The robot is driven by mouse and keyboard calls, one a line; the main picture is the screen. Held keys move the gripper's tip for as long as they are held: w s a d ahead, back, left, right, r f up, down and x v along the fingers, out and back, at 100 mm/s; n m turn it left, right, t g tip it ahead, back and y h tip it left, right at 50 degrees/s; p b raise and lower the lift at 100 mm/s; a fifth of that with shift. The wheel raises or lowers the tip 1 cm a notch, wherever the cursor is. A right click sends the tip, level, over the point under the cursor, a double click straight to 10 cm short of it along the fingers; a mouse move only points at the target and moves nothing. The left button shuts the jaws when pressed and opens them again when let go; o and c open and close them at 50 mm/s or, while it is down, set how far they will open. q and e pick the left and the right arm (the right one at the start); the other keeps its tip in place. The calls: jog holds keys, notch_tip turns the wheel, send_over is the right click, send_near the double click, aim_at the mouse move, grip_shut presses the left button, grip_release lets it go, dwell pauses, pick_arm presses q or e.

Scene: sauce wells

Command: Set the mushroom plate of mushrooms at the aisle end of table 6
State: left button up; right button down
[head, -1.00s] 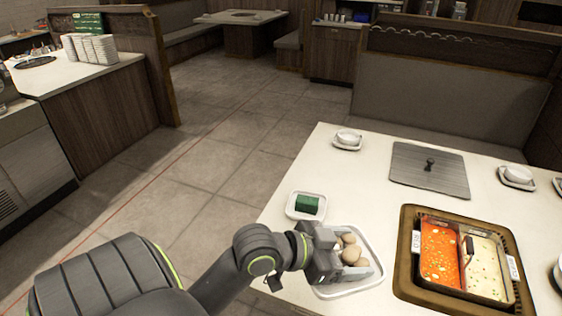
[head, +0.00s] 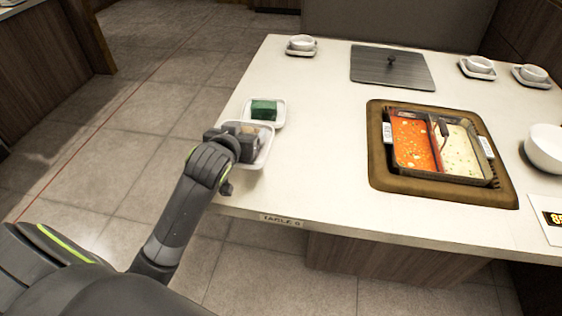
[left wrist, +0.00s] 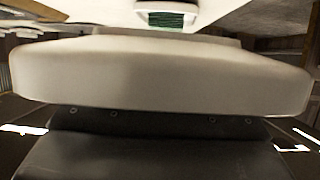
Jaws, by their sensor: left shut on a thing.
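My left gripper (head: 240,137) is shut on the white mushroom plate (head: 264,152) at the left end of table 6 (head: 320,190). The mushrooms are almost wholly hidden behind the gripper in the head view. The plate sits just in front of a small white dish (head: 277,119) with a green block (head: 264,109). I cannot tell whether the plate touches the tabletop. In the left wrist view the plate's pale side (left wrist: 170,75) fills the middle, with the green block (left wrist: 167,19) beyond it. My right gripper is not in view.
A hotpot (head: 437,150) with red and pale broth sits in a brown surround to the right. A grey lid plate (head: 391,68) lies behind it. White bowls stand at the back and right. The tabletop between plate and hotpot is bare. The aisle floor (head: 150,110) is clear.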

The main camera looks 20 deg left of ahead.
pick_arm(q)
notch_tip(320, 180, down, 6)
jog(key=shift+a+r+b, duration=0.15)
jog(key=shift+r+b, duration=0.1)
jog(key=shift+b, duration=0.35)
jog(key=shift+w+f, duration=0.1)
jog(key=shift+f, duration=0.65)
notch_tip(320, 180, down, 2)
jog(key=shift+f+b, duration=0.15)
jog(key=shift+b, duration=0.3)
jog(key=shift+f, duration=0.4)
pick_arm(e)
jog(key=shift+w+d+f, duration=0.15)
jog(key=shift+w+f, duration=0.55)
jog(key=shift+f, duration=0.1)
pick_arm(q)
jog(key=shift+f, duration=0.1)
jog(key=shift+f, duration=0.1)
jog(key=o, duration=1.2)
jog(key=shift+o, duration=0.2)
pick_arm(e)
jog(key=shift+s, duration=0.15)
